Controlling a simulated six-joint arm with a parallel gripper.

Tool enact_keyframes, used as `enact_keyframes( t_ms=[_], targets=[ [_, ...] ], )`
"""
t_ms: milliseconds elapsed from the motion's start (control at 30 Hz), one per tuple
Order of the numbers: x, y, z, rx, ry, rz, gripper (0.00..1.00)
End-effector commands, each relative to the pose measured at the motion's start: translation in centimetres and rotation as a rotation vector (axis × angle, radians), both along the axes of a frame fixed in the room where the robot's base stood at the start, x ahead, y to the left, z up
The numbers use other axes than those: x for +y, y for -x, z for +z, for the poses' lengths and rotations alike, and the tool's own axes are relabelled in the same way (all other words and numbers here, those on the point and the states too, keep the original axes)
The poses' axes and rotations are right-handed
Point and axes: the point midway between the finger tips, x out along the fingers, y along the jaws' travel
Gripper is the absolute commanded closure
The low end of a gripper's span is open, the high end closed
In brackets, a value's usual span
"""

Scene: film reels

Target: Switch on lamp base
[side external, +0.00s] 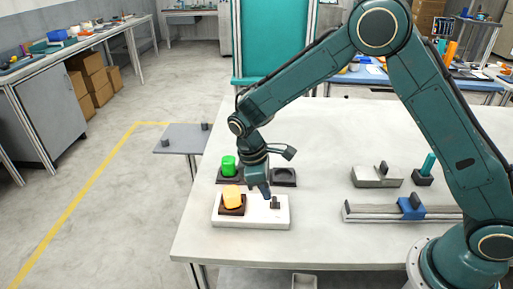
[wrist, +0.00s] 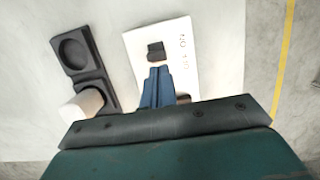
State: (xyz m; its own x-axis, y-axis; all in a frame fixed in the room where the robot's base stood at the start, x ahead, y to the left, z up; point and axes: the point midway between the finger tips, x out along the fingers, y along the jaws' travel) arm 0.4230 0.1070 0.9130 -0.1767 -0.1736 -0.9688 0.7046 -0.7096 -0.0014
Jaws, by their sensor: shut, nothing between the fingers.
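The lamp base (side external: 251,221) is a white box on the table, with an orange-yellow lamp (side external: 233,195) upright in a dark square socket at its left. A small dark switch (side external: 275,203) stands on its right part. The wrist view shows the base (wrist: 135,40) marked ON and OFF beside the switch (wrist: 155,48). My gripper (side external: 264,192) is shut and empty, pointing down over the base, between lamp and switch. In the wrist view its blue fingertips (wrist: 157,72) lie just beside the switch; contact cannot be told. My gripper's body hides most of the lamp there.
Behind the base, a dark two-recess tray (side external: 284,177) holds a green cylinder (side external: 228,166) at left; its right recess is empty. At right are a grey block (side external: 377,177), a teal peg in a dark holder (side external: 425,170) and a rail with a blue slider (side external: 411,208). The table's front is clear.

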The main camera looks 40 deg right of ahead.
Motion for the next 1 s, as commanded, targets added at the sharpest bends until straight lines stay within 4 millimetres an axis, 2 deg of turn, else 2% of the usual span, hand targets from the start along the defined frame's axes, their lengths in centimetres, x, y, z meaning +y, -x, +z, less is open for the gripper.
enact_keyframes(
  t_ms=[300,500,700,1000],
  targets=[
    [1.0,-1.0,4.6,-0.009,-0.005,0.004,1.00],
    [1.4,-1.5,6.8,-0.010,-0.005,0.006,1.00],
    [1.6,-1.6,7.7,-0.008,-0.006,0.006,1.00],
    [1.6,-1.6,7.8,-0.008,-0.006,0.006,1.00]
  ],
)
